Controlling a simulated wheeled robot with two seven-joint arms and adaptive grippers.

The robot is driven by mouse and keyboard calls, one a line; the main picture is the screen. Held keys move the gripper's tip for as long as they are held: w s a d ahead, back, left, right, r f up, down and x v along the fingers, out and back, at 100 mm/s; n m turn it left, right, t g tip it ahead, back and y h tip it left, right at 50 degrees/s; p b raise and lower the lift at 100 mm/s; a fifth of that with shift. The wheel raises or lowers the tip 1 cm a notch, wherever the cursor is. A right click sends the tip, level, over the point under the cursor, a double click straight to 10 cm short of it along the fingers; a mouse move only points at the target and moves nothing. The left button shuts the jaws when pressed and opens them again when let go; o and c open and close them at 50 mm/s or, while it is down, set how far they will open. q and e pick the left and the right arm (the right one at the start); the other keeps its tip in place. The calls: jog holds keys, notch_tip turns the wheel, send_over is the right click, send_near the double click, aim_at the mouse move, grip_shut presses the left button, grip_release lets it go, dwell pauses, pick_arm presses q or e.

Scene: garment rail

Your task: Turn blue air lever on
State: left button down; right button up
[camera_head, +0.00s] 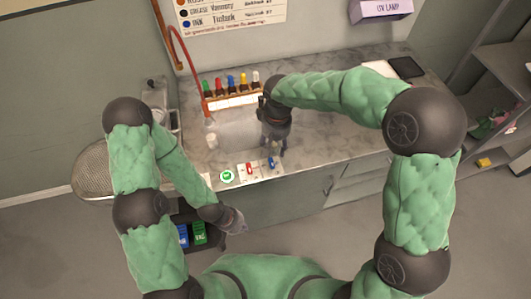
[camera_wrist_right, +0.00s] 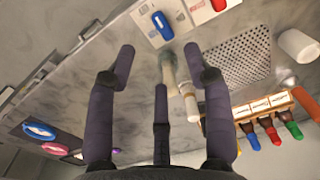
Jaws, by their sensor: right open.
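The blue air lever (camera_head: 270,163) sits on a white panel at the front edge of the counter. It also shows in the right wrist view (camera_wrist_right: 162,25), near the top and beyond my fingertips. A red lever (camera_head: 249,169) is beside it on the left in the head view. My right gripper (camera_head: 278,146) points down over the counter, close to the blue lever; the wrist view shows its fingers (camera_wrist_right: 162,58) spread, with no contact on the lever. My left gripper (camera_head: 235,221) is low in front of the counter, away from the levers; its fingers are too small to read.
A pale nozzle-like part (camera_wrist_right: 170,70) shows between my right fingers. A rack of bottles with coloured caps (camera_head: 231,101) stands behind, near a red hose (camera_head: 187,62).

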aim_at(271, 164)
notch_tip(271, 164, down, 9)
jog(key=shift+a+f+b, duration=0.1)
jog(key=shift+f+b, duration=0.1)
jog(key=shift+b, duration=1.05)
grip_shut()
